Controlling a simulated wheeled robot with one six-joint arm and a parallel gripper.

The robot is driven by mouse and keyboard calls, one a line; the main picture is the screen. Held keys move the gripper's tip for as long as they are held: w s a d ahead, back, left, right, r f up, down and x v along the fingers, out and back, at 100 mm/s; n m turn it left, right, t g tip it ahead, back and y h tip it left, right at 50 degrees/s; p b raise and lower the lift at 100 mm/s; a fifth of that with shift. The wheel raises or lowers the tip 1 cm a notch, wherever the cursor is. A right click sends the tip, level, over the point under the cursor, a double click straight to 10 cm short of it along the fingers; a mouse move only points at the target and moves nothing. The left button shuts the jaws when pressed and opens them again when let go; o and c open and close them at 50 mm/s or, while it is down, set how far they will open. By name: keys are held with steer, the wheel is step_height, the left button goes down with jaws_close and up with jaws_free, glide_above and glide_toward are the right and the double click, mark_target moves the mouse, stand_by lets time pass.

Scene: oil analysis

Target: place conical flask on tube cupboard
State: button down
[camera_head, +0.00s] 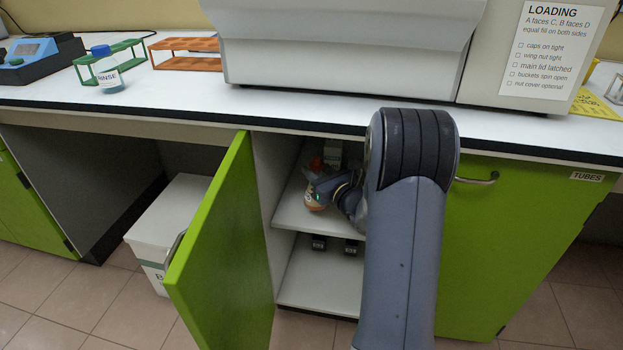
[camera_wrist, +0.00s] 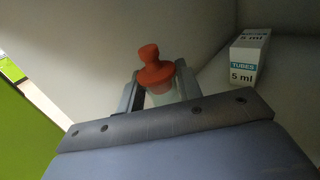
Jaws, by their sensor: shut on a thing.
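The conical flask has a red stopper (camera_wrist: 153,66) and a pale glass neck, seen between my fingers in the wrist view. My gripper (camera_wrist: 160,92) is shut on it. The tube cupboard stands open under the bench, with a green door (camera_head: 222,240) swung out at left and a white upper shelf (camera_head: 290,212). In the head view my gripper (camera_head: 325,188) is inside the cupboard, at the upper shelf, and the red stopper (camera_head: 317,164) shows above it. My arm hides part of the opening. I cannot tell whether the flask's base touches the shelf.
A white "TUBES 5 ml" box (camera_wrist: 244,62) stands behind and right of the flask. Small dark items (camera_head: 319,243) sit on the lower shelf. A closed green door (camera_head: 510,240) is at right. A white bin (camera_head: 170,225) stands left of the open door.

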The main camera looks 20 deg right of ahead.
steer(key=w, duration=0.3)
steer(key=shift+w+a, duration=0.15)
steer(key=shift+a, duration=0.2)
steer(key=shift+f+b, duration=1.1)
steer(key=shift+f, duration=0.6)
steer(key=shift+f, duration=0.2)
steer(key=c, duration=1)
jaws_free()
steer(key=shift+o, duration=0.2)
steer(key=shift+r, duration=0.1)
